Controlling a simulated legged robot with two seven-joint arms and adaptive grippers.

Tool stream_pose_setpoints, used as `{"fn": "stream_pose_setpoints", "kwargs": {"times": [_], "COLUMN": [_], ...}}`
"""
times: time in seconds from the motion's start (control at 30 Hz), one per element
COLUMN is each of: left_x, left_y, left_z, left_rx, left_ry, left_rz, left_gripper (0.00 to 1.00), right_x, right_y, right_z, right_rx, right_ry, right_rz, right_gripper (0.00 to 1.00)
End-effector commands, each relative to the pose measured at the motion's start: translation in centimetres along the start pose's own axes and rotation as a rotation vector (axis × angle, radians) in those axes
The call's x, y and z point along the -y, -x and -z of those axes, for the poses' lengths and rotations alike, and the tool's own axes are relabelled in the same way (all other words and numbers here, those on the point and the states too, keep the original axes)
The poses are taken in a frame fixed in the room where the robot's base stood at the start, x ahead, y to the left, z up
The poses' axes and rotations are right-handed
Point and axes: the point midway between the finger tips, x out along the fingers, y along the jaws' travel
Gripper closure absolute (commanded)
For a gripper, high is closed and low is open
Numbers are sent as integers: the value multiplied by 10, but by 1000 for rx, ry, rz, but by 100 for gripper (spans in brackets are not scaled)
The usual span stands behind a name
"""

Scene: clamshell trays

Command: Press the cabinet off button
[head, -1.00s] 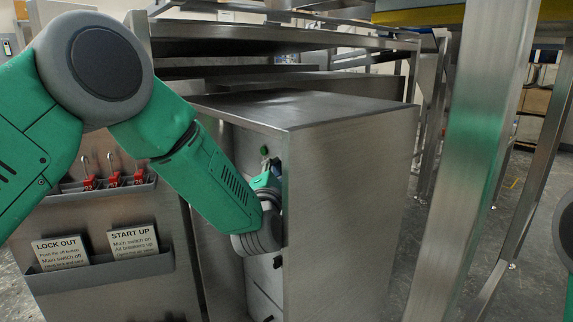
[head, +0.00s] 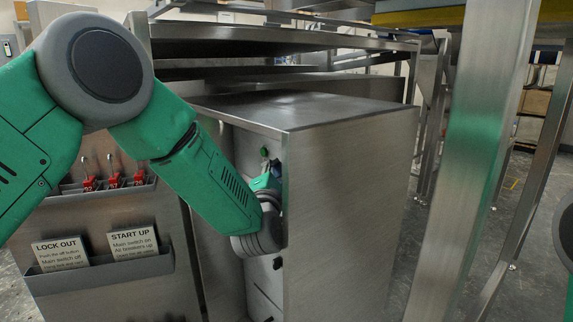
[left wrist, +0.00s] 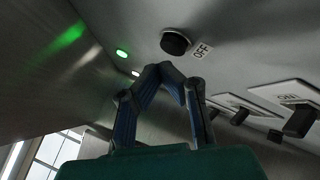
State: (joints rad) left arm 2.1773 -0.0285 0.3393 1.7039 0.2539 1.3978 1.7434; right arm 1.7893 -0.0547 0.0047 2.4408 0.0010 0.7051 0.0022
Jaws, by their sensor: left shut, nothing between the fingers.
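The steel cabinet (head: 350,190) stands in the middle of the head view, its control face turned left and recessed. In the left wrist view the round black off button (left wrist: 175,42) sits on the panel beside a white OFF label (left wrist: 202,51). My left gripper (left wrist: 164,67) is shut and empty, its fingertips just below the button in that picture. I cannot tell whether they touch the panel. In the head view my left gripper (head: 270,177) reaches into the recess, partly hidden by the cabinet edge; the button is not clearly visible there. My right gripper is out of view.
Black switches (left wrist: 300,121) with ON labels lie to the right in the wrist view. A LOCK OUT card (head: 62,254) and START UP card (head: 134,243) stand in a holder. A steel post (head: 478,170) rises at right.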

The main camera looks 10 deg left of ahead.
Motion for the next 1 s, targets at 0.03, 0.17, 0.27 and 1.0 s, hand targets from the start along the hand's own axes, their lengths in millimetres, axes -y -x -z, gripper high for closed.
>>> {"fn": "stream_pose_setpoints", "kwargs": {"times": [0.03, 0.17, 0.27, 1.0], "left_x": [0, 0, 0, 3], "left_y": [0, 0, 0, -6], "left_z": [0, 0, 0, -5], "left_rx": [0, 0, 0, 0], "left_ry": [0, 0, 0, 0], "left_rz": [0, 0, 0, 0], "left_gripper": [100, 100, 100, 100], "right_x": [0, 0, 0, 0], "right_y": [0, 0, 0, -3], "right_z": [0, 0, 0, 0], "right_rx": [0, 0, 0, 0], "right_ry": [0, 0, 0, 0], "right_rz": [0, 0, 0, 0], "right_gripper": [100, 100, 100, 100]}}
